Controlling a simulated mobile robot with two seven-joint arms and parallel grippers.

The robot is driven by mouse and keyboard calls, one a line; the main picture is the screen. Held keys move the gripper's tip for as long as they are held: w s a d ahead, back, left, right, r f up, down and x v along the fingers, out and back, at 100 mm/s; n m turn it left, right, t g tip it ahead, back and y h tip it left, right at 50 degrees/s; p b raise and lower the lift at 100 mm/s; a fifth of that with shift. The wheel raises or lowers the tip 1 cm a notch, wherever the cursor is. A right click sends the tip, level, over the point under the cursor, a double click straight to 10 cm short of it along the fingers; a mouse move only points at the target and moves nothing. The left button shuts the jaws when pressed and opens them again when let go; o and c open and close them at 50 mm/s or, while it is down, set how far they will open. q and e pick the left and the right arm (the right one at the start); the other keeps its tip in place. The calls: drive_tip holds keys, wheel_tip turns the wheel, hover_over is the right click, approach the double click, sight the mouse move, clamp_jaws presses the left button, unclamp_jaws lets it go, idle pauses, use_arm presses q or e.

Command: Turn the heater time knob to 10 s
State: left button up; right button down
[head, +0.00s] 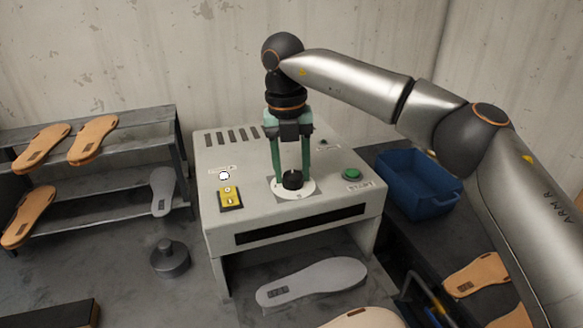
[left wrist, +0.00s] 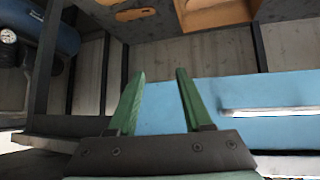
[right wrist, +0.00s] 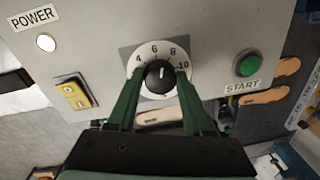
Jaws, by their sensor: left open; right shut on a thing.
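The heater (head: 225,235) is a grey box on the bench in the head view. Its time knob (right wrist: 160,76) is black and sits on a white dial (right wrist: 147,50) marked 4, 6, 8 and 10. In the right wrist view the knob's white mark points up, seemingly between 6 and 8. My right gripper (head: 291,176) reaches down from above, its green fingers shut on the knob from both sides; the fingers hide parts of the dial's lower rim. My left gripper (left wrist: 154,88) is open and empty in the left wrist view, and is out of the head view.
A yellow power switch (head: 230,198) and a green start button (head: 351,174) flank the dial. A rack (head: 100,190) of soles stands left, a blue bin (head: 415,185) right. A grey sole (head: 320,280) lies in front, and a dark round weight (head: 170,260) stands front left.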

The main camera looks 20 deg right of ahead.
drive_tip(key=m, duration=0.6)
drive_tip(key=shift+d, duration=0.15)
drive_tip(key=m, duration=0.3)
drive_tip(key=m+b, duration=0.1)
drive_tip(key=m, duration=0.3)
drive_tip(key=shift+d+g+y, duration=0.1)
drive_tip(key=shift+g+y, duration=0.2)
drive_tip(key=shift+c, duration=1.5)
unclamp_jaws()
